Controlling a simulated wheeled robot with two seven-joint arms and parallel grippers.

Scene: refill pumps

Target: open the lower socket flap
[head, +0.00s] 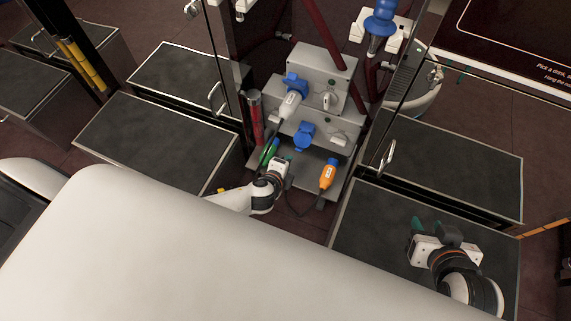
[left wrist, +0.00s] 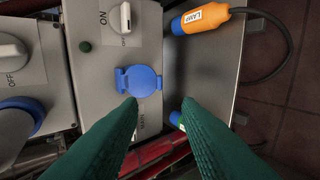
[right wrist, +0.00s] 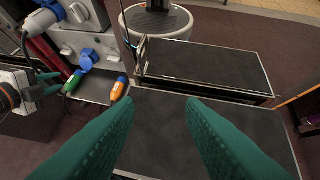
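The blue lower socket flap (head: 304,135) is on the front of the lower grey socket box. In the left wrist view the round flap (left wrist: 140,82) appears to lie over its socket, just ahead of the left fingertip. My left gripper (head: 286,161) is open and empty, just in front of the lower box; its green fingers (left wrist: 160,104) stand apart and do not visibly touch the flap. My right gripper (head: 434,230) is open and empty over the dark step at the right, far from the sockets; its fingers show apart in the right wrist view (right wrist: 160,102).
A white plug (head: 290,106) sits in the upper blue socket, beside a rotary switch (head: 329,99). A green plug (head: 270,152) and an orange plug (head: 328,174) lie on the metal shelf below. Dark-topped steps (head: 150,140) flank the sockets. A glass panel edge stands close on each side.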

